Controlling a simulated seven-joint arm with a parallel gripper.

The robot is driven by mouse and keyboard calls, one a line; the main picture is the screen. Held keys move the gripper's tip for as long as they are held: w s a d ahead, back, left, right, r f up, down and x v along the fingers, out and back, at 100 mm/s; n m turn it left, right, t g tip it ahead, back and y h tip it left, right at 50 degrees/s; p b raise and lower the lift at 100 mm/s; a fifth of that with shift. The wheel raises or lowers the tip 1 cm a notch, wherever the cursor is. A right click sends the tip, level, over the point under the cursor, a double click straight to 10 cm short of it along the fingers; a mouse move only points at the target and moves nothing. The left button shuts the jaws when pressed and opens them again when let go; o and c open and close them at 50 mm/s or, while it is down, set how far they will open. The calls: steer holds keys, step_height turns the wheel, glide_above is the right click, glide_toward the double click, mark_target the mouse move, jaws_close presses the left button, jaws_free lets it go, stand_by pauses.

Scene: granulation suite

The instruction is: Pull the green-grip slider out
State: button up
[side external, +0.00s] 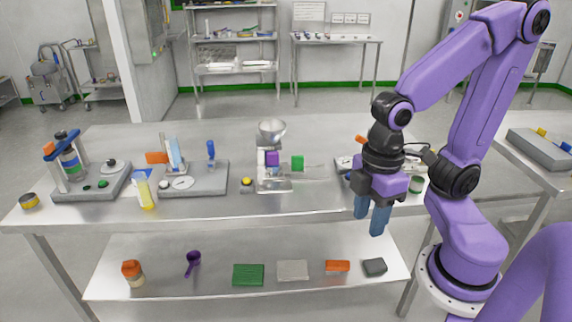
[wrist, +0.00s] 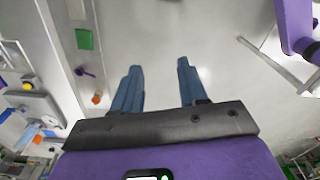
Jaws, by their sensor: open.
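The green grip (side external: 297,163) of the slider is a small upright block. It stands at the right side of a small device with a metal hopper (side external: 272,130) and a purple block (side external: 272,158), in the middle of the bench. A pale flat piece extends right from the device below the grip; how far the slider is out I cannot tell. My gripper (side external: 370,215) has blue fingers pointing down, at the bench's front edge, right of the grip and apart from it. In the wrist view my gripper (wrist: 158,66) is open and empty above the floor. I cannot make out the green grip there.
Left on the bench are a grey-based station with a blue lever (side external: 211,152), a yellow bottle (side external: 144,190) and a blue-framed stand (side external: 63,160). Other items sit behind my gripper. The lower shelf (side external: 215,262) holds a green mat, a purple scoop and other small items.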

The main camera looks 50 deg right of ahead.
steer(key=w+a+r+m+y, duration=0.1)
steer(key=w+r, duration=0.1)
steer(key=w, duration=1.3)
steer(key=m+t+y, duration=0.2)
steer(key=t, duration=0.1)
glide_above(298, 156)
steer(key=s+d, duration=0.4)
step_height(298, 156, down, 7)
steer(key=x, duration=1.6)
steer(key=shift+d+f, duration=0.1)
steer(key=shift+d, duration=0.2)
jaws_close()
